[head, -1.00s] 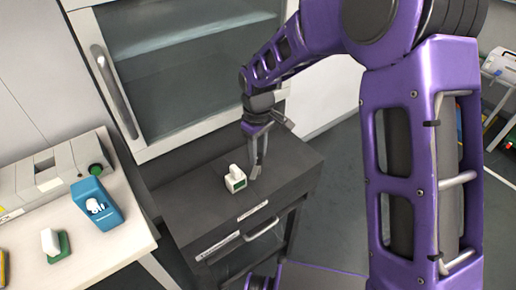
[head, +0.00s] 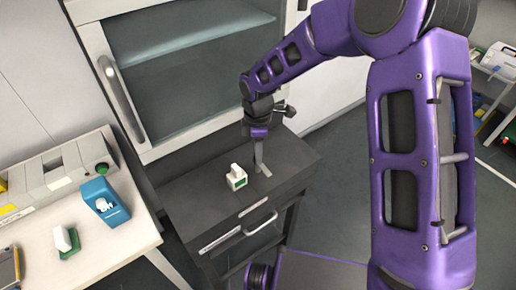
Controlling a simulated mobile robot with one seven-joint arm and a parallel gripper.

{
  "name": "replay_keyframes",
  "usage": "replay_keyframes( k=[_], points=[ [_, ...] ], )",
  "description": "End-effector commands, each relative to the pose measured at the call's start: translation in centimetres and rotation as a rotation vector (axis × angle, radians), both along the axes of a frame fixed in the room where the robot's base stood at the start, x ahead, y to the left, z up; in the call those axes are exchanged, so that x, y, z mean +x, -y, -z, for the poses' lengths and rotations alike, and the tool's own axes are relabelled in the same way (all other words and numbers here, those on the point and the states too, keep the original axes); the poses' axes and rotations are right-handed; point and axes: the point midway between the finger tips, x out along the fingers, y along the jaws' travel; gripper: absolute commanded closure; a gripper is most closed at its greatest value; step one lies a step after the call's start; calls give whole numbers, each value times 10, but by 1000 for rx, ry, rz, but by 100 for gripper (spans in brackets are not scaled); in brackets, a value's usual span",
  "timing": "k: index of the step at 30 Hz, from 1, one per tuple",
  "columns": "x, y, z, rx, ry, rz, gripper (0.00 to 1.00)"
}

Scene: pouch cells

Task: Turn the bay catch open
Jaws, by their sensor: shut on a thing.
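A small grey bar (head: 265,171), which looks like the bay catch, lies on the dark cabinet top (head: 205,195). My gripper (head: 260,162) points down onto it from above, with its fingertips at the bar's far end. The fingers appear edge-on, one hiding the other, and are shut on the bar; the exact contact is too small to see. The bar slants from upper left to lower right. A small white block with a green label (head: 236,178) stands just left of the bar, apart from the gripper.
A drawer handle (head: 261,225) is on the cabinet front. A glass-fronted hood (head: 190,75) rises behind. On the pale bench (head: 100,255) at left are a blue holder (head: 105,203), a white piece on a green base (head: 65,241) and a grey machine (head: 55,183).

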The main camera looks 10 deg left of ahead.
Motion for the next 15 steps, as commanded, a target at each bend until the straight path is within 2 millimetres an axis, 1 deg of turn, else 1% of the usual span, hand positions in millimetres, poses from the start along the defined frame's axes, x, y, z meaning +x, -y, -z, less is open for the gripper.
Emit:
replay_keyframes(
  k=[6, 15],
  points=[
    [1, -1, -1, 2, 2, -61, 100],
    [1, -1, -1, 2, 3, -82, 100]
  ],
)
